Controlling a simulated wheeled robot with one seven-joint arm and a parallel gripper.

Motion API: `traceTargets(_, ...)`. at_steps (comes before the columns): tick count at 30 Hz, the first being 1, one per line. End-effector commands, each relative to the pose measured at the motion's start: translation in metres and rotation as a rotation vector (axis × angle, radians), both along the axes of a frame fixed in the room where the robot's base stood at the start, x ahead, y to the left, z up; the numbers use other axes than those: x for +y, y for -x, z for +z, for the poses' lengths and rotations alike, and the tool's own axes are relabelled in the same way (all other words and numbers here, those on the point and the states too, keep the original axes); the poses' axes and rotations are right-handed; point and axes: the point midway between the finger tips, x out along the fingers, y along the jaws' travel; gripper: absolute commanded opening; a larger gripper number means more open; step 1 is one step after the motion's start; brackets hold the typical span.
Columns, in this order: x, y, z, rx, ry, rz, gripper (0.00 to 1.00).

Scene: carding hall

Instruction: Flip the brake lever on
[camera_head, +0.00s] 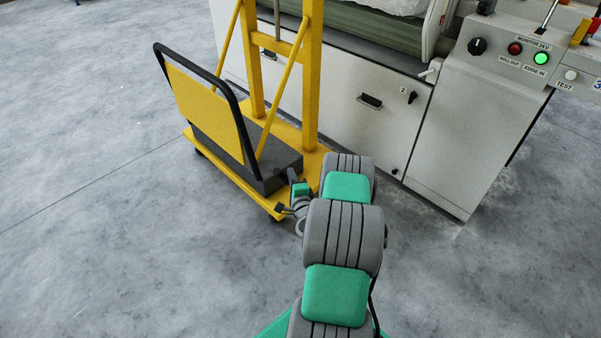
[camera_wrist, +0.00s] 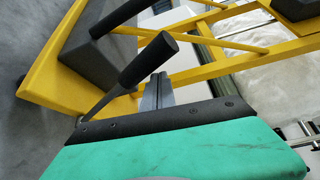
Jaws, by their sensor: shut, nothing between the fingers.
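The brake lever (camera_wrist: 148,60) shows in the wrist view as a thick black grip on a thin grey rod, slanting up to the right. My gripper (camera_wrist: 158,82) is shut and empty, its grey fingers just right of the grip. I cannot tell whether they touch it. In the head view my gripper (camera_head: 292,177) is at the near right end of the yellow trolley (camera_head: 238,184), by its dark grey block (camera_head: 275,172). My wrist and arm cover part of that corner, and I cannot clearly pick out the lever there.
The trolley has a black push handle (camera_head: 213,78) and a tall yellow frame (camera_head: 313,65). A pale machine cabinet (camera_head: 340,88) stands close behind, with a control panel (camera_head: 508,50) at the right. The grey floor (camera_head: 90,230) at the left is clear.

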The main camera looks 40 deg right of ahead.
Motion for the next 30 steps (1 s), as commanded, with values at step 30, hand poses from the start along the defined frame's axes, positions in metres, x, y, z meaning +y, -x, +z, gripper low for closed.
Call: traceTargets(30,0.022,-0.004,-0.008,0.004,-0.009,0.013,0.00)
